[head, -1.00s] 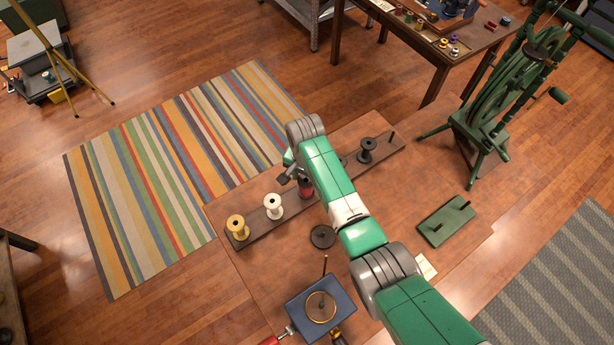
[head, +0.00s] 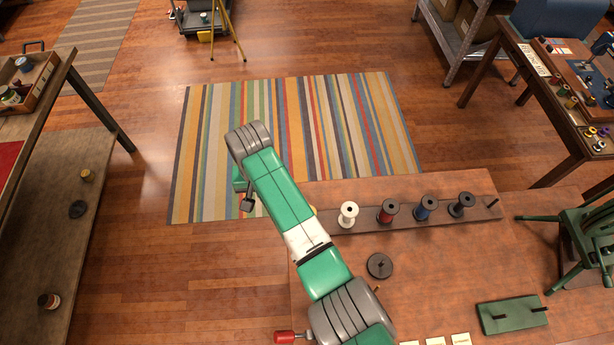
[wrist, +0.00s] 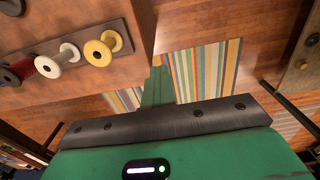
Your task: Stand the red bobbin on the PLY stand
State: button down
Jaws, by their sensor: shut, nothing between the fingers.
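The red bobbin (head: 388,212) stands upright on the wooden peg rack (head: 455,219), between a white bobbin (head: 348,215) and a blue bobbin (head: 424,209). A sliver of the red bobbin shows at the left of the wrist view (wrist: 22,69). My gripper (head: 247,204) is shut and empty, left of the rack and apart from it, seen against the striped rug. A green board with two pegs (head: 512,316) and a dark round base with a short peg (head: 380,266) are on the table. I cannot read which is the PLY stand.
A black bobbin (head: 461,205) stands right of the blue one. A yellow bobbin (wrist: 103,50) stands at the rack's left end, mostly hidden by my arm in the head view. Small cards (head: 461,339) lie at the front. A green wheel frame (head: 590,240) stands at right.

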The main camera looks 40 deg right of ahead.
jog(key=s+a+r+n, duration=0.25)
jog(key=a+n, duration=0.45)
jog(key=a, duration=0.9)
jog(key=s+d+r+m+p, duration=0.1)
jog(key=s+d+m+p, duration=0.15)
jog(key=d, duration=0.85)
jog(key=s+d+m+p, duration=0.2)
jog(key=s+d+p, duration=0.15)
jog(key=d, duration=0.65)
jog(key=s+d+m+p, duration=0.3)
jog(key=s+d+p, duration=0.2)
jog(key=s+d, duration=0.85)
jog(key=s+d+r+m+p, duration=0.1)
jog(key=s+d+m+p, duration=0.4)
jog(key=s, duration=0.8)
jog(key=s+d+m+p, duration=0.1)
jog(key=s+d+p, duration=0.1)
jog(key=s+d, duration=0.8)
jog(key=s+a+f+m, duration=0.1)
jog(key=s+a+f, duration=0.1)
jog(key=s, duration=0.5)
jog(key=s+a+f+b, duration=0.1)
jog(key=s+a+f, duration=0.1)
jog(key=s, duration=0.6)
jog(key=shift+a+f+m, duration=0.15)
jog(key=shift+a+m, duration=0.05)
jog(key=shift+m, duration=0.15)
